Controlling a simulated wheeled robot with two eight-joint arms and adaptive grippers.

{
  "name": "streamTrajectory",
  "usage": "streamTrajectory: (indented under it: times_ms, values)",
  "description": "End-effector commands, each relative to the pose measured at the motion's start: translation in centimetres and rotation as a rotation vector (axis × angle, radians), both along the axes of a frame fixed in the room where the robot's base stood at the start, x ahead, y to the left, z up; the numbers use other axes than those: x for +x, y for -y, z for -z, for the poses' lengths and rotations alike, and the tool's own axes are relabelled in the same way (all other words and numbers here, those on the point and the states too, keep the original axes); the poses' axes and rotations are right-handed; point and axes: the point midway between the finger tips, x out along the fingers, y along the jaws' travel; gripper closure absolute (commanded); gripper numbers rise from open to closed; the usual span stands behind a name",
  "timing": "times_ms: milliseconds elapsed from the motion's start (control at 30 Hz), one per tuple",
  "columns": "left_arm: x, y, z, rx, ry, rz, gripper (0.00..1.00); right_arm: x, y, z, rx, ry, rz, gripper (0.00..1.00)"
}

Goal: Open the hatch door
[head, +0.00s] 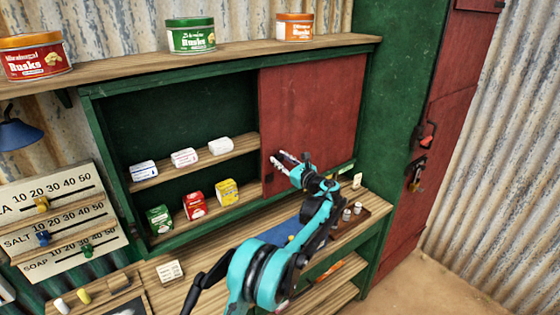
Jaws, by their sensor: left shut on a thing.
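The hatch door (315,112) is a flat red sliding panel in a green wall cabinet (112,150). It covers the right part of the cabinet, and the left part stands open, showing shelves with goods. My left gripper (278,160) is at the lower left of the red panel, close to its left edge. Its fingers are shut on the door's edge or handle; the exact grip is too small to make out. A small dark patch (269,178) shows on the panel just below the fingers. My right gripper is not in view.
Small boxes, such as a red box (195,206), stand inside the cabinet. Tins, such as a green tin (190,36), stand on the top shelf (130,69). A wooden counter (205,273) lies below. A red door (425,150) with a latch stands at the right.

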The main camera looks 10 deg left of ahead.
Motion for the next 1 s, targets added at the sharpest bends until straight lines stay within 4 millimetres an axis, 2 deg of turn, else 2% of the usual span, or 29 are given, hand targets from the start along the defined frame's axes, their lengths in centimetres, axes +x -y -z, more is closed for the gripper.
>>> streamTrajectory:
  times_ms: [67,100,133,167,433,567,1000]
  values:
    - [0.0,0.0,0.0,-0.001,0.000,0.000,1.00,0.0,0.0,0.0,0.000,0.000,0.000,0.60]
    - [0.0,0.0,0.0,-0.001,0.000,0.000,0.62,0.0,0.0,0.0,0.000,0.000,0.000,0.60]
    - [0.0,0.0,0.0,-0.001,0.000,0.000,0.54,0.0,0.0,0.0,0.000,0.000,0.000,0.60]
    - [0.0,0.0,0.0,-0.001,0.000,0.000,0.51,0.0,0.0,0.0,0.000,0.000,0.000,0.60]
    - [0.0,0.0,0.0,0.000,0.000,0.000,0.51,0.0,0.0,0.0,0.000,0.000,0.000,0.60]
    - [-0.5,0.7,0.0,0.000,0.000,0.001,0.51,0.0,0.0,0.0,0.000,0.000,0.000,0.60]
    - [-6.2,7.4,0.0,-0.001,0.001,0.003,0.51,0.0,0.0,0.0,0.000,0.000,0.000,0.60]
